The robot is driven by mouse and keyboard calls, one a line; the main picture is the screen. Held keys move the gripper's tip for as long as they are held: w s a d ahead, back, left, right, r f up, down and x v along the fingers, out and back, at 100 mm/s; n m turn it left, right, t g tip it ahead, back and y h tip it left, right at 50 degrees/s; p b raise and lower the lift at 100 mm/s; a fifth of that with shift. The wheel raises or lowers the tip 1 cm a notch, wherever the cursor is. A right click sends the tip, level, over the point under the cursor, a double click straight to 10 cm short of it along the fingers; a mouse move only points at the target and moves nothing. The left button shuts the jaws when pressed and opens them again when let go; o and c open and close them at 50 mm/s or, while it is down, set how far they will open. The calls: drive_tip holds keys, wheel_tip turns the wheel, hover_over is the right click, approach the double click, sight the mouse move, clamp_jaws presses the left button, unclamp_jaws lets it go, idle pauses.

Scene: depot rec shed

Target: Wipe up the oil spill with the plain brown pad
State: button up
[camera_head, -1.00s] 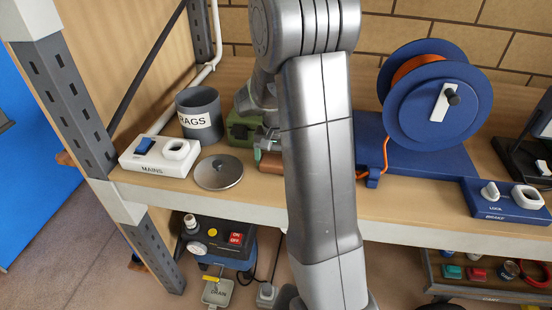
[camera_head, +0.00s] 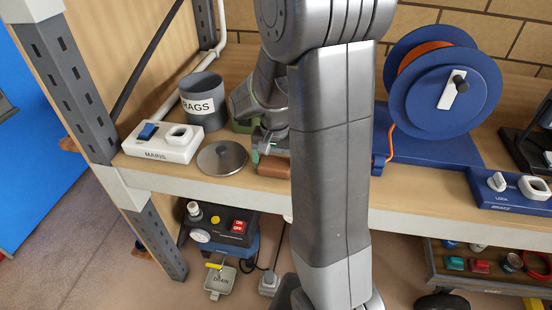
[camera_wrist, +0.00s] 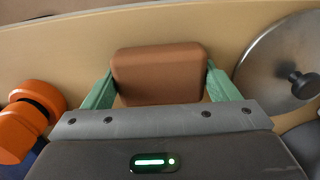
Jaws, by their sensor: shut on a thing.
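The plain brown pad (camera_head: 274,167) is a rounded block near the front edge of the wooden bench top, right of a round metal lid. In the wrist view the pad (camera_wrist: 160,70) sits between the green fingers of my gripper (camera_wrist: 160,88). My gripper (camera_head: 270,148) is shut on it, and my arm hides part of the pad and the bench behind it in the head view. I cannot tell whether the pad touches the bench top. No oil spill shows in either view.
The metal lid (camera_head: 222,157) with a knob lies close left of the pad. A RAGS pot (camera_head: 203,104) and a white MAINS switch box (camera_head: 160,143) stand further left. A blue cable reel (camera_head: 441,85) stands right.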

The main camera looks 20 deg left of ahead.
drive_tip(key=shift+r+p, duration=2.3)
drive_tip(key=shift+r, duration=0.7)
drive_tip(key=shift+r, duration=0.1)
drive_tip(key=shift+r+p, duration=1.2)
drive_tip(key=shift+r, duration=0.3)
drive_tip(key=shift+f, duration=0.1)
